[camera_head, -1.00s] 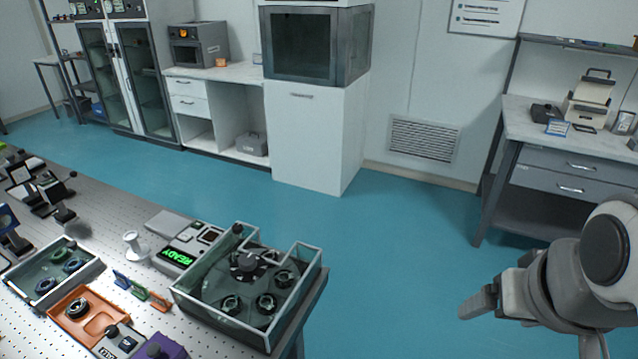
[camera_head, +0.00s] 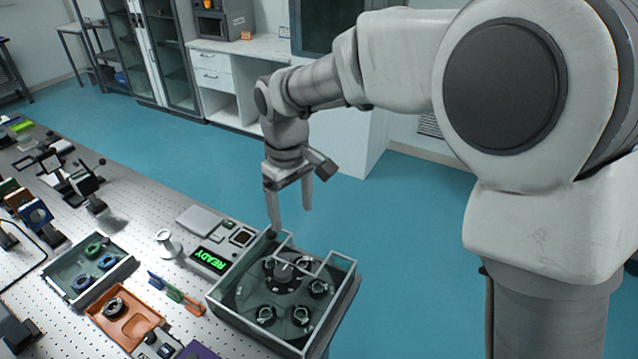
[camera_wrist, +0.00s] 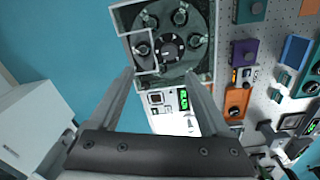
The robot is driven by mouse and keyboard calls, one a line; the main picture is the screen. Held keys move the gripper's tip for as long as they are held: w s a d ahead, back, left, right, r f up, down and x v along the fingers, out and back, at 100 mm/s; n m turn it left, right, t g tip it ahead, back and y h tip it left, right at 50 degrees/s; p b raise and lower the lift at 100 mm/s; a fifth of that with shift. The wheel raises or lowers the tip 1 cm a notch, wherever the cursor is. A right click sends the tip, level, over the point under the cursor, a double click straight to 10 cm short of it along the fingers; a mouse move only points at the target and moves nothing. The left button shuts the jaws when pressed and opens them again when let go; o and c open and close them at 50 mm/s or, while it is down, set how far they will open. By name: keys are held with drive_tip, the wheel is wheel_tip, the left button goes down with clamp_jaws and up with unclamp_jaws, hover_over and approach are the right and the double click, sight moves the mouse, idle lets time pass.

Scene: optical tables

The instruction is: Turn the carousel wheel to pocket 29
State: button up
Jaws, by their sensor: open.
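The carousel is a low, clear-walled box (camera_head: 245,332) at the near edge of the optical table. Inside is a dark wheel (camera_head: 285,297) with several round black mounts around a central knob (camera_head: 283,272). In the wrist view the wheel (camera_wrist: 194,42) and its knob (camera_wrist: 171,46) lie ahead of the fingertips. A controller with a green READY display (camera_head: 209,260) stands left of the box. My gripper (camera_head: 289,218) is open and empty, pointing down above the back of the box, apart from it. The fingers also frame the wrist view (camera_wrist: 159,74). I cannot read any pocket number.
Left of the carousel are a green-lined tray with rings (camera_head: 84,299), an orange tray (camera_head: 126,320) and small coloured tools (camera_head: 173,290). Optical mounts stand farther left. A white cabinet (camera_head: 345,140) stands behind, across open blue floor. The box walls rise around the wheel.

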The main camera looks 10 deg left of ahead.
sight(283, 270)
drive_tip(key=shift+n, duration=0.5)
drive_tip(key=a+f, duration=0.1)
drive_tip(key=f, duration=0.5)
drive_tip(key=a+f+p, duration=0.1)
drive_tip(key=f, duration=0.5)
drive_tip(key=a+f, duration=0.1)
drive_tip(key=f, duration=0.6)
drive_tip(key=shift+s+a+f, duration=0.1)
drive_tip(key=shift+s+a, duration=0.05)
drive_tip(key=shift+s, duration=0.05)
clamp_jaws()
